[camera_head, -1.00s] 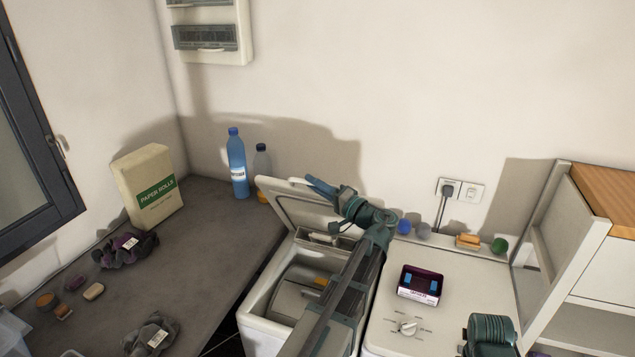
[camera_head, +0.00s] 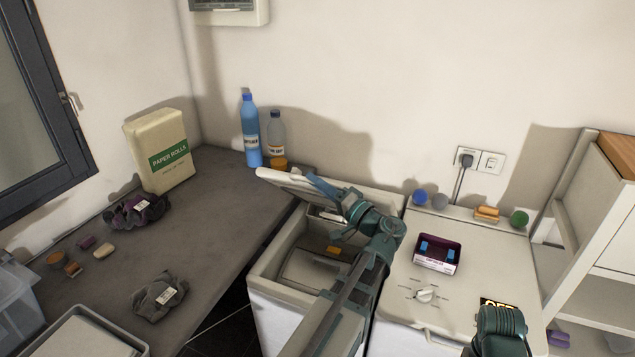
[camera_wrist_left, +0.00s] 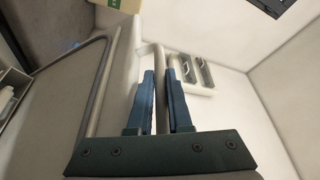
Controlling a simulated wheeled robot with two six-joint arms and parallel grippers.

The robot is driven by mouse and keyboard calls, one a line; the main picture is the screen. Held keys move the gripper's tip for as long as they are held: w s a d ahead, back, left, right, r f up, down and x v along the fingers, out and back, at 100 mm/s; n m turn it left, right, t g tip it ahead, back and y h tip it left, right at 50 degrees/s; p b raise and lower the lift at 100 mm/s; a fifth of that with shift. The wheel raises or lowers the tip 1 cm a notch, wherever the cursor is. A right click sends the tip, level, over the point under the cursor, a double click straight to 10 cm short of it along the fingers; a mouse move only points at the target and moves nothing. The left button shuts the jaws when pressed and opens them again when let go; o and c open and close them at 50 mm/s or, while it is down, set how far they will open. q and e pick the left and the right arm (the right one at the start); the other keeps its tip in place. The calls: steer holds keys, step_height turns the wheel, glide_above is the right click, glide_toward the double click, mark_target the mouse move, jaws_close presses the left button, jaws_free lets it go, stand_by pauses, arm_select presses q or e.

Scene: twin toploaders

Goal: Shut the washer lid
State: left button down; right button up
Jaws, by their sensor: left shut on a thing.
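The left toploader, the washer (camera_head: 258,262), is white and open at the top, with its drum area (camera_head: 313,270) showing inside. Its white lid (camera_head: 283,184) is raised on a slant at the back of the opening. The forearm hides part of the opening and of the lid's right side. My right gripper is not in view.
The second toploader (camera_head: 400,285) stands to the right, shut, with a dark box (camera_head: 437,254) and several small items on top. Left is a dark counter (camera_head: 220,215) with two bottles (camera_head: 251,135) near the lid. A shelf unit (camera_head: 590,250) stands at far right.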

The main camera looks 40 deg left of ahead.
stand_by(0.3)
arm_select(q)
steer(key=c, duration=1.1)
jaws_free()
steer(key=b+v, duration=0.2)
steer(key=v, duration=1.1)
steer(key=shift+d+f, duration=0.15)
steer(key=shift+d, duration=0.25)
steer(key=s+d+f+m+h, duration=0.2)
steer(key=d+f+h, duration=0.25)
steer(key=f, duration=0.55)
steer(key=s+d+f+m+h, duration=0.2)
steer(key=d+f+h, duration=0.3)
steer(key=f, duration=0.4)
steer(key=s+d+f+m+g+h, duration=0.1)
steer(key=s+d+f+h, duration=0.1)
steer(key=d, duration=0.3)
steer(key=s+d+f+m+h, duration=0.1)
steer(key=s+d+f+h, duration=0.1)
steer(key=d+h, duration=0.2)
steer(key=s+d+f+m+g+h, duration=0.1)
steer(key=s+d+f+h, duration=0.1)
steer(key=d, duration=0.3)
steer(key=shift+s+d+f+g+h, duration=0.35)
steer(key=shift+s+h, duration=0.1)
steer(key=shift+h, duration=0.1)
